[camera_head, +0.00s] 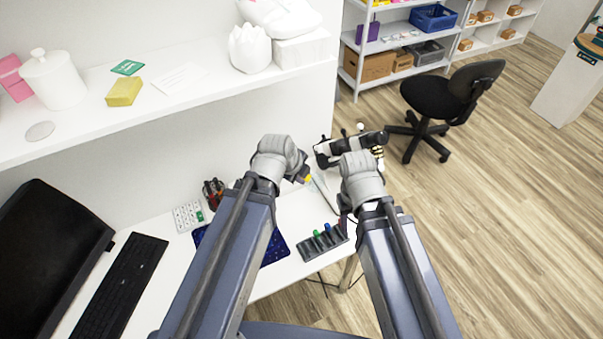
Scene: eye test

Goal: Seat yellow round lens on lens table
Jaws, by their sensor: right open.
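My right gripper (358,143) is open at the far end of the desk. It overlaps a black and white device (323,153) with small knobs; I cannot tell whether this is the lens table or whether they touch. My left gripper (299,174) is mostly hidden behind its own wrist. A small yellow patch (308,179) shows beside its tip; I cannot tell whether it is the yellow round lens or whether it is held. Other yellowish bits (378,151) show at the right end of the device, too small to identify.
On the white desk (160,264) are a keyboard (122,285), a monitor (50,262), a dark blue mat (274,249), a grey rack (312,249) with coloured pieces, and a tool holder (212,192). A shelf (110,115) overhangs the left. A chair (440,100) stands beyond.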

